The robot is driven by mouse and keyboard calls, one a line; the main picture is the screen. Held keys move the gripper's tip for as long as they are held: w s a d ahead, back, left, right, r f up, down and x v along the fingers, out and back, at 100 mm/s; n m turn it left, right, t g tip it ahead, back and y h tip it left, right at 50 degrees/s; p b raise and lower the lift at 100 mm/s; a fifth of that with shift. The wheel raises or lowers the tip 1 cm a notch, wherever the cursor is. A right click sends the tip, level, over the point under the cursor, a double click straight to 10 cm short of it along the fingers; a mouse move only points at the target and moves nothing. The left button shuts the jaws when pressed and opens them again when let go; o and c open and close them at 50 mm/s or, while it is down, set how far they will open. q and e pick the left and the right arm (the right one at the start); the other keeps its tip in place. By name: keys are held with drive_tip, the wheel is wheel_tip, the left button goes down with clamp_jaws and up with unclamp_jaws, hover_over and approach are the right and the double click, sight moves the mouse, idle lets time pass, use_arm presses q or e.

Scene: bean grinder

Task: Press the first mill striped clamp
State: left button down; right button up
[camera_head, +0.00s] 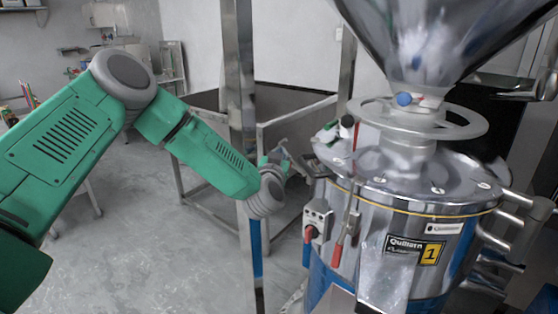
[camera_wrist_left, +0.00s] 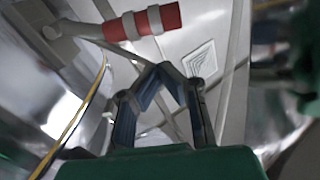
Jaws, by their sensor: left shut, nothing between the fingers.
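The first mill is a shiny steel drum (camera_head: 390,215) with a "Quiltern" plate and a yellow "1" (camera_head: 431,252). In the left wrist view a red cylinder with two grey bands (camera_wrist_left: 142,22), which looks like the striped clamp, lies beyond the fingers, apart from them. I cannot surely match it to a part in the head view. My left gripper (camera_head: 287,150) is left of the drum's upper rim, partly merging with the frame behind it. In the left wrist view its fingers (camera_wrist_left: 165,70) meet at the tips with nothing held. My right gripper is out of view.
A steel hopper (camera_head: 440,40) and ring (camera_head: 425,118) stand above the drum. A thin lever with a red end (camera_head: 338,255) and a grey switch box (camera_head: 317,218) are on its left side. A steel post (camera_head: 240,110) stands behind my left forearm. Open floor lies left.

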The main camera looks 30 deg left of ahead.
use_arm(q)
drive_tip(key=shift+w+a+f, duration=0.1)
drive_tip(key=shift+a+f, duration=0.2)
drive_tip(key=shift+f, duration=0.3)
drive_tip(key=shift+w+a+f, duration=0.1)
drive_tip(key=shift+a+f, duration=0.2)
drive_tip(key=shift+f, duration=0.25)
